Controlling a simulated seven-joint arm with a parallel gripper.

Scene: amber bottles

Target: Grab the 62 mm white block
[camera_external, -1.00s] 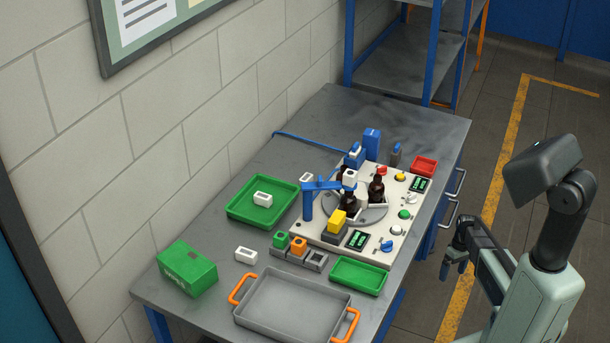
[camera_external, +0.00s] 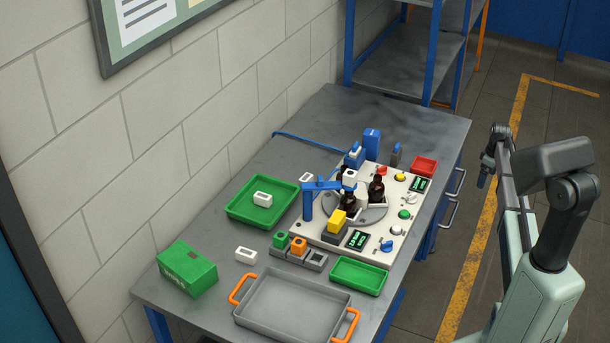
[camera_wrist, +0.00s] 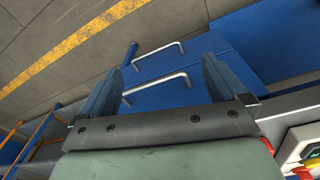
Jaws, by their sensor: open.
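Several white blocks with a dark slot are in the external view. One white block (camera_external: 262,199) lies in the large green tray (camera_external: 238,213). A third white block (camera_external: 306,178) is behind the blue post, partly hidden. I cannot tell which is 62 mm. My gripper (camera_external: 486,172) is off the table's right side, far from all of them. In the wrist view my gripper (camera_wrist: 162,82) is open and empty, facing blue drawers; no white block shows clearly between its fingers.
The bench station (camera_external: 325,238) carries amber bottles (camera_external: 377,188), a blue post with an arm, buttons and displays. A grey tray with orange handles (camera_external: 290,305), a green box (camera_external: 187,269) and a small green tray (camera_external: 358,276) stand nearer. Blue shelving (camera_external: 405,60) stands behind.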

